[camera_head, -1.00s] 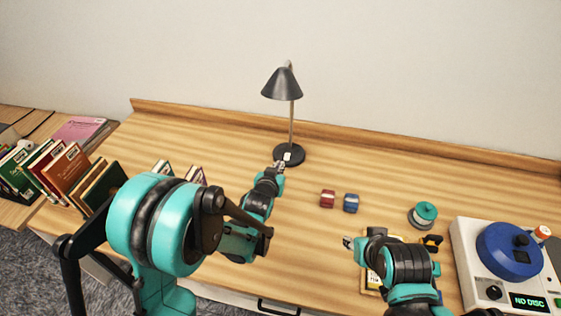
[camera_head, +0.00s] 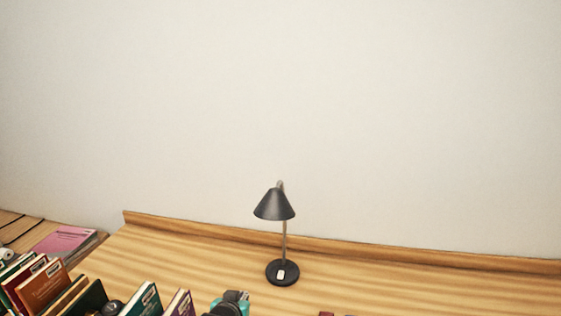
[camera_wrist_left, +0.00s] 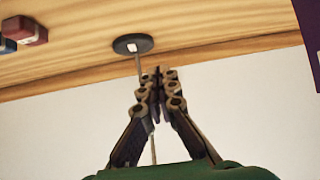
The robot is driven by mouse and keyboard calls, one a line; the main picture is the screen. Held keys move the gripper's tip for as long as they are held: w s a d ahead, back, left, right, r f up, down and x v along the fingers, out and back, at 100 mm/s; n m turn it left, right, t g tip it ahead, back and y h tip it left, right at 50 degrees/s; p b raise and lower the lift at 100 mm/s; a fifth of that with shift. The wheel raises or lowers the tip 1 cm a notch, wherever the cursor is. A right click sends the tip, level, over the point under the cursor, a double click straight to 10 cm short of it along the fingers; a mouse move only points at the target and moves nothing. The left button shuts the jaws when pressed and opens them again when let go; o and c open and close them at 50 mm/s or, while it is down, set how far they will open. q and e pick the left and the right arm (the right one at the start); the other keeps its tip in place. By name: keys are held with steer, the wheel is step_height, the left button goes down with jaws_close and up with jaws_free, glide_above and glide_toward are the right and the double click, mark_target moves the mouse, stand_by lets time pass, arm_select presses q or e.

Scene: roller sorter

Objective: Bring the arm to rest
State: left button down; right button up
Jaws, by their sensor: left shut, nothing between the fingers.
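My left gripper shows at the bottom edge of the head view (camera_head: 238,296), mostly cut off, in front of and to the left of the lamp's base. In the left wrist view, which shows the scene upside down, its dark fingers (camera_wrist_left: 157,78) are closed together with nothing between them. The black desk lamp (camera_head: 275,205) stands upright on the table. Its round base shows past the fingertips in the wrist view (camera_wrist_left: 133,43). My right gripper is out of both current views.
Several upright books (camera_head: 42,285) stand at the lower left, some close to my left gripper. A pink book (camera_head: 65,240) lies behind them. A red block (camera_wrist_left: 23,30) and a blue block (camera_wrist_left: 5,46) show in the wrist view. The table around the lamp is clear.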

arm_select(q)
steer(key=s+a+g, duration=0.2)
steer(key=s+a, duration=0.1)
steer(key=s, duration=0.7)
steer(key=s+a+n+g+y, duration=0.1)
steer(key=s+a, duration=0.3)
steer(key=s, duration=0.7)
steer(key=shift+g, duration=0.5)
steer(key=shift+a, duration=0.1)
